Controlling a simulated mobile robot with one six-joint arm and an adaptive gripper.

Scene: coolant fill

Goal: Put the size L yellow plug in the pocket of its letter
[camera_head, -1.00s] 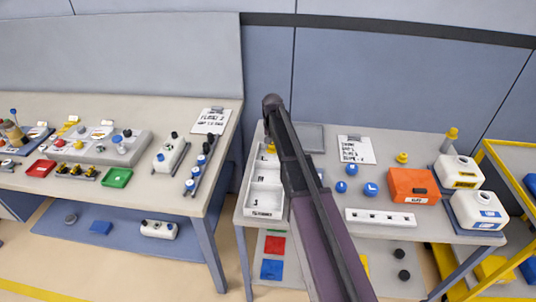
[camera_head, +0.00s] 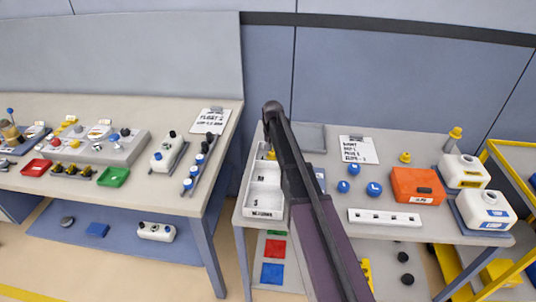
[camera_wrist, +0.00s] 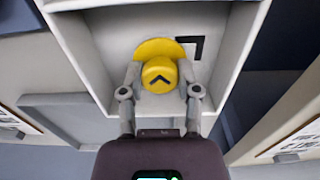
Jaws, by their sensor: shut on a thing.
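The yellow plug (camera_wrist: 158,76) has a round cap with a dark angular mark and a wider yellow flange. My gripper (camera_wrist: 160,84) is shut on it, one finger on each side, within the walls of a white pocket (camera_wrist: 222,65). A black corner-shaped letter, like an L, shows partly on the pocket's floor beside the plug. I cannot tell whether the plug touches the floor. In the head view the white tray (camera_head: 262,201) has several pockets in a column, with an S on the near one. A bit of the yellow plug (camera_head: 270,155) shows at its far end; my arm hides the rest.
Blue plugs (camera_head: 374,189), another yellow plug (camera_head: 405,158), an orange box (camera_head: 417,185) and a white strip with holes (camera_head: 384,218) lie right of my arm. Two white jugs (camera_head: 487,208) stand at the right edge. A note (camera_head: 358,150) lies at the back.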

